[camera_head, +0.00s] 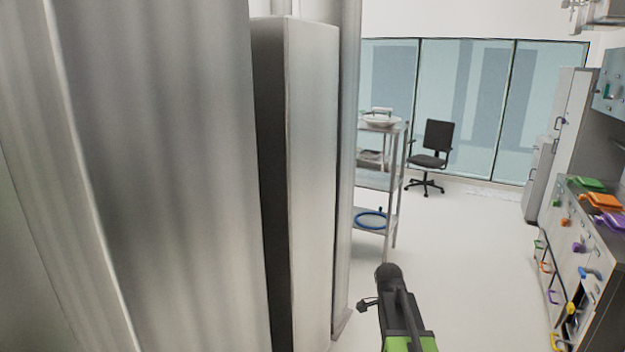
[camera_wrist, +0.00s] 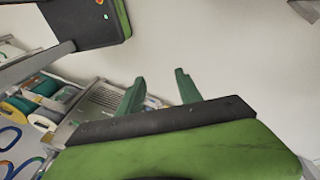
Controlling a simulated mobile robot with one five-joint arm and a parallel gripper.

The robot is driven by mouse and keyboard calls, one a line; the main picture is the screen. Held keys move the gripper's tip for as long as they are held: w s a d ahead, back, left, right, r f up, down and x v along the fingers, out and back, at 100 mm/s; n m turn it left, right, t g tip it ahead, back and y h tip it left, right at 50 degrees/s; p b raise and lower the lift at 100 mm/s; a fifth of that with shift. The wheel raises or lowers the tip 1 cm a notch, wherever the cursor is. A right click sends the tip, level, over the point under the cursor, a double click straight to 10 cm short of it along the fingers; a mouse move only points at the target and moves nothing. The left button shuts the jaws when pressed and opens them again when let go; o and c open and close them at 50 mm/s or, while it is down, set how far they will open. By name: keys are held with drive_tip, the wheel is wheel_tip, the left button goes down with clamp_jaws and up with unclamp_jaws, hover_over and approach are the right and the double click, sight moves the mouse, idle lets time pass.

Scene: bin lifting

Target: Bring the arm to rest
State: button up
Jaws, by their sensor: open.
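My gripper (camera_wrist: 160,90) shows in the wrist view as two green fingers standing well apart on a dark bar. It is open, with nothing between the fingers. Pale floor or wall lies beyond them. In the head view, part of my arm (camera_head: 404,318), black and green, reaches up from the bottom edge, right of the centre. The fingers cannot be made out there.
Tall grey metal panels (camera_head: 160,180) fill the left half of the head view. A metal shelf rack (camera_head: 378,181) stands behind them. A black office chair (camera_head: 430,158) is by the glass wall. A counter with coloured handles (camera_head: 580,262) runs along the right. The middle floor (camera_head: 470,260) is clear.

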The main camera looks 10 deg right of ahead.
drive_tip(key=s+a+n, duration=0.2)
drive_tip(key=a+n, duration=0.5)
drive_tip(key=n, duration=0.1)
drive_tip(key=s+a+n+t+y, duration=0.1)
drive_tip(key=s+a+n, duration=0.2)
drive_tip(key=a+n, duration=0.4)
drive_tip(key=shift+a+f+n+t+y, duration=0.25)
drive_tip(key=shift+f+n+t+y, duration=0.1)
drive_tip(key=shift+n, duration=0.85)
